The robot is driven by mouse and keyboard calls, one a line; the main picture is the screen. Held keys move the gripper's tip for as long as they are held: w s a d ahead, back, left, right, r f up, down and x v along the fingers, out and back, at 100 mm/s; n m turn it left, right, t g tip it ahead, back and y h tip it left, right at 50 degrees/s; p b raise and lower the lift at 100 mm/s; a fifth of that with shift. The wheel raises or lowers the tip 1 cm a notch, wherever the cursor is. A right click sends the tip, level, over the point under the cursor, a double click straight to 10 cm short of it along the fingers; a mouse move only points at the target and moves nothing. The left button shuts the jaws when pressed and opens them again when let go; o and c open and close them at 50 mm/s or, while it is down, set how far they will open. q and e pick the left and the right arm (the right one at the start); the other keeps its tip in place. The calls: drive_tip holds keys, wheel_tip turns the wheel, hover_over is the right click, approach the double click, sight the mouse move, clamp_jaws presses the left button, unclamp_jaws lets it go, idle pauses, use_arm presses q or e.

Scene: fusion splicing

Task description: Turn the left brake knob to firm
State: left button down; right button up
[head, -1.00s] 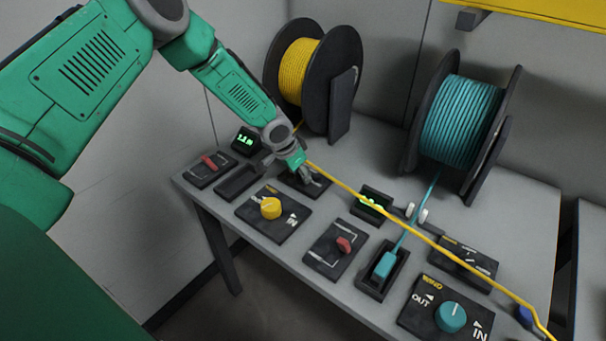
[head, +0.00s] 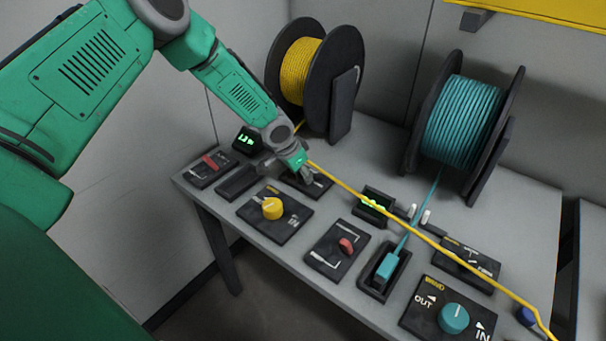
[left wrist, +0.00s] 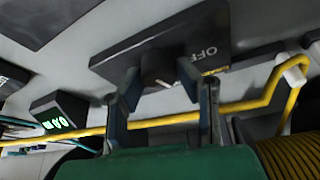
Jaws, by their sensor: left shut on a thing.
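The left brake knob (left wrist: 160,68) is dark with a white pointer mark. It stands on a black panel (left wrist: 120,62) with the word OFF at one side; the other labels are hidden or unreadable. My left gripper (left wrist: 164,88) has a finger on each side of the knob and is shut on it. In the head view my left gripper (head: 299,174) covers the knob, and only part of its panel (head: 322,187) shows. My right gripper is not in view.
A yellow cable (head: 350,190) runs close past my gripper from the yellow spool (head: 300,72). A teal spool (head: 462,125) stands at right.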

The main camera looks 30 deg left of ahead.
use_arm(q)
drive_tip(key=shift+s+a+f, duration=0.15)
drive_tip(key=shift+s+f, duration=0.15)
drive_tip(key=c, duration=1.2)
unclamp_jaws()
drive_tip(key=shift+w, duration=0.1)
drive_tip(key=shift+w+r, duration=0.1)
drive_tip(key=shift+r, duration=0.3)
drive_tip(key=v, duration=1.1)
drive_tip(key=shift+a, duration=0.15)
